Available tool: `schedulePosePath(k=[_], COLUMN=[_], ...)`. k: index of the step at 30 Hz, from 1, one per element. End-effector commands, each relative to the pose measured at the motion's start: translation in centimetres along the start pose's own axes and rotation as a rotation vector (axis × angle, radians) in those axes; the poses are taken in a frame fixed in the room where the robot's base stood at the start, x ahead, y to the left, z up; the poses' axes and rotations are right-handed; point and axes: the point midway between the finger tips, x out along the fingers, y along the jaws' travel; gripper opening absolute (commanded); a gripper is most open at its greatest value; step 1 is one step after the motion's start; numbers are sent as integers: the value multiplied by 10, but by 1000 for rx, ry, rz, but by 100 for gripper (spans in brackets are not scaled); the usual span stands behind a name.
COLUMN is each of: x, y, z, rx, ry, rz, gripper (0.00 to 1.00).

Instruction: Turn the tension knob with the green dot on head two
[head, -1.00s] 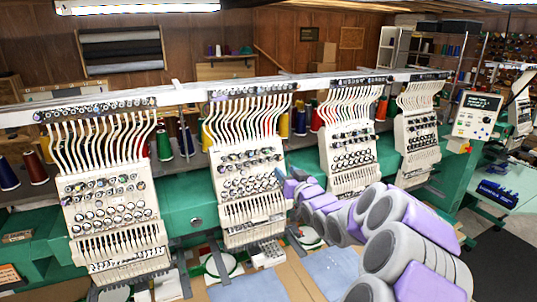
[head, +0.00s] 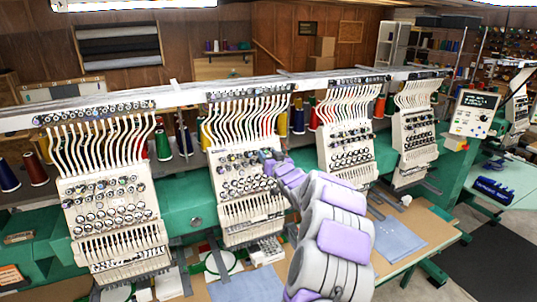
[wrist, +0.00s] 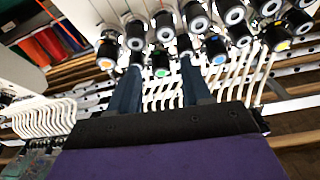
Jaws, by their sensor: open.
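Head two (head: 248,215) is the second white embroidery head from the left in the head view, with rows of dark-rimmed tension knobs. In the wrist view, the knob with the green dot (wrist: 160,63) is in the row nearest my gripper. My gripper (wrist: 159,68) is open, and its two dark blue fingers lie on either side of that knob. I cannot tell whether they touch it. In the head view, my gripper (head: 272,163) is at the right side of head two's knobs, partly hidden by my arm.
Neighbouring knobs crowd the fingers: an orange-dot knob (wrist: 106,56) on the left and a blue-dot knob (wrist: 217,50) on the right. White thread levers (wrist: 165,98) show beyond the fingers. Head three (head: 347,145) stands right of my arm. A blue cloth (head: 398,240) lies on the table.

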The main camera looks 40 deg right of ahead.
Motion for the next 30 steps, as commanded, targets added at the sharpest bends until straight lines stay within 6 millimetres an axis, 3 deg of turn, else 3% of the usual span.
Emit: schedulePosePath(k=[11,26,30], x=[4,4,4], y=[0,1,1], z=[-1,-1,-1], rx=[0,0,1], ry=[3,3,3], rz=[0,1,1], gripper=[48,3,0])
